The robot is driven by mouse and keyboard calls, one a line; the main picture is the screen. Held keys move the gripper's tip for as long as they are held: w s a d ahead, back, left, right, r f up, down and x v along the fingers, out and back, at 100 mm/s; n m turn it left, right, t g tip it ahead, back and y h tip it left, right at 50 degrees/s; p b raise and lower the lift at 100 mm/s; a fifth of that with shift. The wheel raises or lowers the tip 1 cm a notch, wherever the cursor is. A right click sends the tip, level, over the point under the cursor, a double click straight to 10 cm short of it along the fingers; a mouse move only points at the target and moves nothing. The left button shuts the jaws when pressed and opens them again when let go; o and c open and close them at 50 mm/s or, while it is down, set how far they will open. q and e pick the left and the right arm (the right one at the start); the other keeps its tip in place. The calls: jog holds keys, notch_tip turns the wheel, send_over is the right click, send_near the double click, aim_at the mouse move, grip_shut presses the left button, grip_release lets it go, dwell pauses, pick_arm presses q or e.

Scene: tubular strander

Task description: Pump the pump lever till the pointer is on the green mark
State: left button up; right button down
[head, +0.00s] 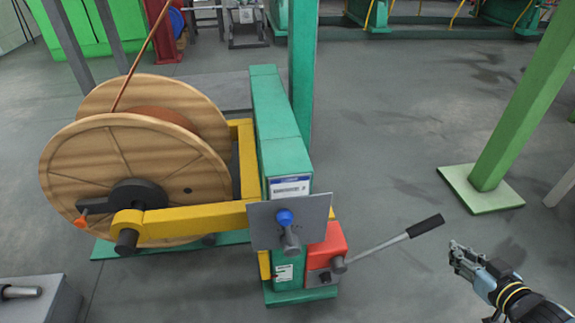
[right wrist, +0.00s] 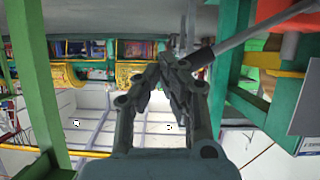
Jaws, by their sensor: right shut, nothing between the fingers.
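The pump lever (head: 378,248) is a grey rod with a black grip at its upper right end. It slants up to the right from the red pump body (head: 326,243) at the foot of the green post. My right gripper (head: 459,254) is shut and empty, right of the black grip and apart from it in the head view. In the right wrist view the lever (right wrist: 243,39) comes in from the upper right, its dark end close to my shut fingertips (right wrist: 169,72). I cannot make out the pointer or the green mark. My left gripper is not in view.
A grey plate with a blue knob (head: 285,217) is on the green post (head: 280,130). A wooden cable reel (head: 125,170) sits in a yellow frame on the left. A green column (head: 525,105) stands right. The floor between post and column is clear.

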jog(key=a+r+n+g+y, duration=0.45)
jog(key=a+n+y, duration=0.2)
jog(key=a, duration=0.25)
jog(key=a+r+n+g+y, duration=0.4)
jog(key=a+r+n+y, duration=0.15)
jog(key=a+n, duration=0.25)
jog(key=w+d+r+n+g+h, duration=0.1)
jog(key=w+d+r+n+h, duration=0.1)
jog(key=w+d+r+h, duration=0.1)
jog(key=w+d+r+n+g+h, duration=0.2)
jog(key=d+r+h, duration=0.1)
jog(key=d+h, duration=0.3)
jog(key=shift+w+d+r, duration=0.4)
jog(key=shift+d, duration=0.8)
jog(key=shift+f, duration=0.1)
